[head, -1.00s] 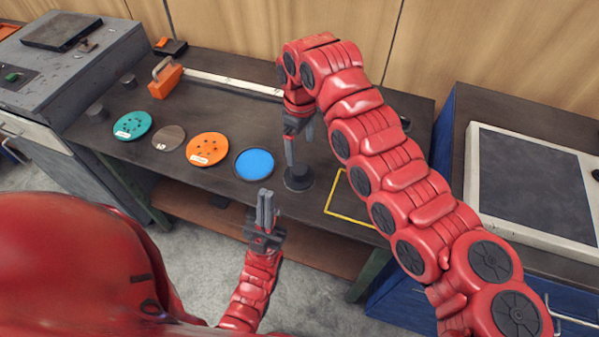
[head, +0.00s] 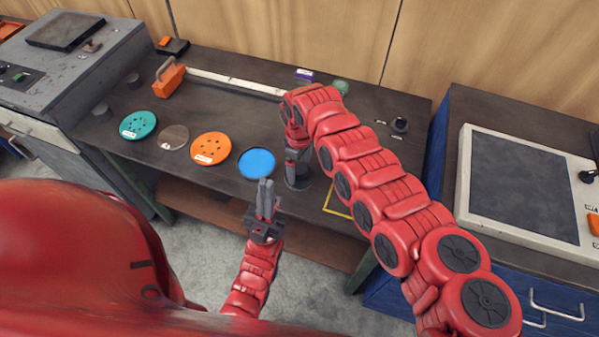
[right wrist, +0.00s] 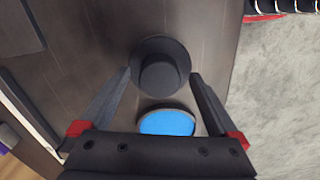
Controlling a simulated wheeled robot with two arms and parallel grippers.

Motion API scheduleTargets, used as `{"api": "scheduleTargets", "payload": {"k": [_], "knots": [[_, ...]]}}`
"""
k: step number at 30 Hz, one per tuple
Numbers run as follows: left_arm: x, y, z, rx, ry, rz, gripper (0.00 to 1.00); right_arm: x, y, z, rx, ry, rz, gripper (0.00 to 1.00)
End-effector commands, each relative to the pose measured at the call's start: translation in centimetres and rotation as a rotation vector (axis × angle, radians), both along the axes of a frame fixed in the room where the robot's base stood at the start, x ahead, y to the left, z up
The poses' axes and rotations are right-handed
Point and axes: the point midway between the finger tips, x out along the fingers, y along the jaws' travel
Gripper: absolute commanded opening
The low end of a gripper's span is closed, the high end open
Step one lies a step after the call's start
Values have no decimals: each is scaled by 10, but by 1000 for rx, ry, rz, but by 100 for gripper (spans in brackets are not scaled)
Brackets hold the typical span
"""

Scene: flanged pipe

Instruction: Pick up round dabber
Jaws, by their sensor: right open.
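The round dabber (right wrist: 160,70), a dark disc with a raised round knob, stands on the dark bench. In the head view it shows low behind my right gripper's fingers (head: 297,165), which partly hide it. In the right wrist view my right gripper (right wrist: 163,78) is open, with one fingertip on each side of the dabber and gaps visible; contact cannot be made out. My left gripper (head: 266,195) points up in front of the bench edge with nothing seen in it. Its fingers look close together, but their gap is unclear.
A blue disc (head: 257,163), an orange disc (head: 210,148), a brown disc (head: 173,137) and a teal disc (head: 138,125) lie left of the dabber. A yellow outline (head: 337,211) is at right, partly behind my right arm.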

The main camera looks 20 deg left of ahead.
Motion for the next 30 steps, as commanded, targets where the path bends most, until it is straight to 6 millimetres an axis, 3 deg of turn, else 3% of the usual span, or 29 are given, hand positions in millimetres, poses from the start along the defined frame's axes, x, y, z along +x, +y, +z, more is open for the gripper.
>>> {"api": "scheduleTargets", "payload": {"k": [2,18,26,30], "knots": [[0,0,0,0,0,0,0,0,0,0,1,0,0,96],[0,0,0,0,0,0,0,0,0,1,1,-1,0,1],[0,0,-2,0,0,0,0,1,1,3,1,-2,0,0],[0,0,-9,0,0,0,0,3,0,20,4,-6,-1,0]]}}
